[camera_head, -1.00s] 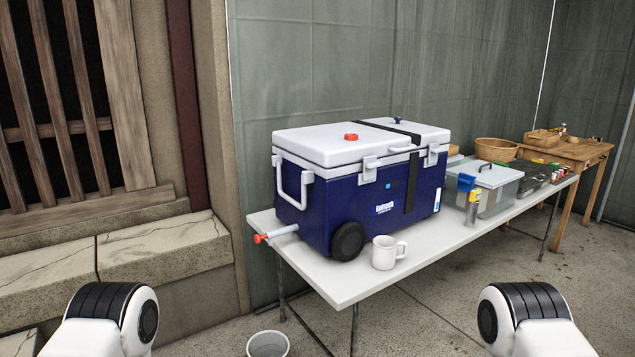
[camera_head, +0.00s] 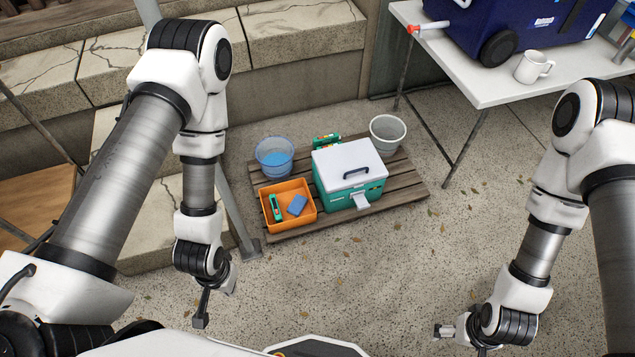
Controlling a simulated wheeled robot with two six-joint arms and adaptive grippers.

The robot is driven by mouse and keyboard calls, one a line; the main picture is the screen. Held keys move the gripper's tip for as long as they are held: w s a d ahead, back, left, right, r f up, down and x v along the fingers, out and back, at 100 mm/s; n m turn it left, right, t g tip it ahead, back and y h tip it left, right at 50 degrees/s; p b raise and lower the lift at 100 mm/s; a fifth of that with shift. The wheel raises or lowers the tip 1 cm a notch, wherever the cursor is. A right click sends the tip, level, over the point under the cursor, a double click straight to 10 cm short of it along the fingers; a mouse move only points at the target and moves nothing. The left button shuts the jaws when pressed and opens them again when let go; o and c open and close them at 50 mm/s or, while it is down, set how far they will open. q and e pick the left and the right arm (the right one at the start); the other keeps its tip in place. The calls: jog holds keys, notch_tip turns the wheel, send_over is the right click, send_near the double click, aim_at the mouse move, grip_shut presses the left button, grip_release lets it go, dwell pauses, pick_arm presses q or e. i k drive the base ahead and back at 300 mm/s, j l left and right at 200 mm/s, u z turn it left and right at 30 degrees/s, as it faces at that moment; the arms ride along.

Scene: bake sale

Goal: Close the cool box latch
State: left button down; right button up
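A small teal cool box (camera_head: 335,191) with a white lid (camera_head: 348,160) and a dark handle sits on a low wooden pallet. The lid looks down on the body. Its white latch flap (camera_head: 361,200) sticks out from the front face, angled outward and down. My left gripper (camera_head: 214,303) hangs over the ground in front and to the left of the pallet, touching nothing. My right gripper (camera_head: 446,331) is low at the front right, well apart from the box. Both are too small and angled to tell if they are open.
An orange tray (camera_head: 268,215), a blue-tinted bucket (camera_head: 261,154) and a grey bucket (camera_head: 377,122) stand around the box. A metal pole (camera_head: 236,210) rises left of the pallet (camera_head: 409,188). A table (camera_head: 470,78) with a larger blue cool box (camera_head: 470,27) is upper right. The foreground ground is clear.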

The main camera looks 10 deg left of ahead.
aim_at(360, 200)
jog(key=k+j, duration=0.1)
jog(key=j, duration=0.15)
jog(key=j+z, duration=0.45)
jog(key=j, duration=0.85)
jog(key=k+j+z, duration=0.1)
jog(key=z, duration=0.35)
jog(key=i+z, duration=0.4)
jog(key=i+j, duration=0.05)
